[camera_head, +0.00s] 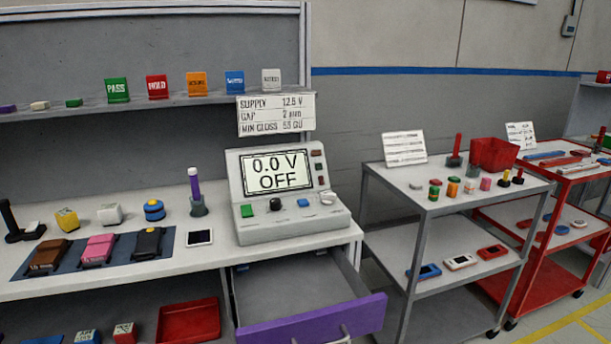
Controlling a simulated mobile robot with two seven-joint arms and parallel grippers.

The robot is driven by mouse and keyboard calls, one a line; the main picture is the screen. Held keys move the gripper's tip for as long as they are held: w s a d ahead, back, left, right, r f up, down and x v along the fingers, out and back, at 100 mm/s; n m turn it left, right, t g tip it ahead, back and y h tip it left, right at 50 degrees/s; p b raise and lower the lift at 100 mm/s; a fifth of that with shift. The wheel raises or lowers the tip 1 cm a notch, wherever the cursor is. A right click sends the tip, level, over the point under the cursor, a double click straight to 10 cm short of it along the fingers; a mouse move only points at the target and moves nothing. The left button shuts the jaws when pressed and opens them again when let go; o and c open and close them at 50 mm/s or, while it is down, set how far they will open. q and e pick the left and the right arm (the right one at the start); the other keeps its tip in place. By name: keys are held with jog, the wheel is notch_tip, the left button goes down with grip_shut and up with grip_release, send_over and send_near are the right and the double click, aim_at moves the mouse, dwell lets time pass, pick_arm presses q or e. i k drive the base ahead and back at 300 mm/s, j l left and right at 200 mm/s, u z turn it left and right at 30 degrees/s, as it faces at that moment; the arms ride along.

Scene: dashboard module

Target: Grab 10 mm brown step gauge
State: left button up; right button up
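I see a brown block-like piece (48,256) with a dark front edge at the left end of a dark blue mat (175,238) on the workbench. I cannot read any 10 mm marking, so I cannot tell whether it is the step gauge. A pink piece (98,249) and a black piece (149,243) of similar shape lie beside it on the mat. No other clearly brown gauge shows. Neither of my grippers is in view.
A grey power supply (258,232) reading 0.0 V OFF stands on the bench. Below it a drawer with a purple front (318,324) is open and sticks out. A grey cart (400,179) and a red cart (561,171) stand to the right.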

aim_at(50, 252)
jog(key=u, duration=1.4)
